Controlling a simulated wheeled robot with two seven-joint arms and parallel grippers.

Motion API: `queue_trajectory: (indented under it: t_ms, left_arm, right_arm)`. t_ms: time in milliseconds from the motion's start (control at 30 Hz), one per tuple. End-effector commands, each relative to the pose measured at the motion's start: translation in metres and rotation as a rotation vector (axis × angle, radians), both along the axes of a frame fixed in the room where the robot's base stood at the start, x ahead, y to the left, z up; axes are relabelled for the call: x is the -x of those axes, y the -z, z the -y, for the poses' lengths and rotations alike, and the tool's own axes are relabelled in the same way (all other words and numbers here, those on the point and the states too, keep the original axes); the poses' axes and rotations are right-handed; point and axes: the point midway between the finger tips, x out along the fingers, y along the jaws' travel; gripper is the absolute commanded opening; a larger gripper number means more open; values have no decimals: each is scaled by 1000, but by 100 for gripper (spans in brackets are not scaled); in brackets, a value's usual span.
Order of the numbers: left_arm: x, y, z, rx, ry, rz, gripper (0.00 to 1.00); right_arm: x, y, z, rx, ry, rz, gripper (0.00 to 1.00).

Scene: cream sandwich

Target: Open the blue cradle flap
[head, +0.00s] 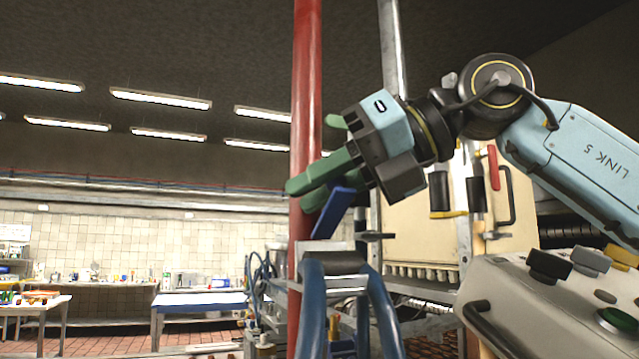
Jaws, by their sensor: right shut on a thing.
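The blue cradle flap (331,213) is a narrow blue plate, tilted, rising up and right from above a metal block (334,263) on blue curved tubes (312,310). My right gripper (304,191), with green fingers, reaches in from the right and is shut at the flap's upper end, which its fingers partly hide. Its fingertips overlap the red pole in the picture. My left gripper is not in view.
A red vertical pole (305,90) stands directly beside the fingers. A cream panel (415,228) and a control box with knobs (535,310) are at the right. Worktables (195,304) stand far off at the left.

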Motion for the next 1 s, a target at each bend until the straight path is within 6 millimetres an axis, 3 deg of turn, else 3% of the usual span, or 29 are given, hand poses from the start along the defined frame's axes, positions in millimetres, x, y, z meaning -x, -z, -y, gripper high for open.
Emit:
queue_trajectory:
  t_ms: [33, 67, 200, 633, 1000]
  left_arm:
    - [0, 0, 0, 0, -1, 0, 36]
    - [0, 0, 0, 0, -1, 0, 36]
    - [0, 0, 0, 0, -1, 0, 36]
    - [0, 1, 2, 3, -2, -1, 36]
    - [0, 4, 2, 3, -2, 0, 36]
  right_arm:
    - [0, 0, 0, -1, 1, 0, 0]
    - [0, 0, 0, -1, 1, 0, 20]
    - [0, 0, 0, -1, 0, 0, 39]
    - [3, -5, 10, -1, 2, 1, 40]
    - [29, -38, 77, -4, 3, 1, 40]
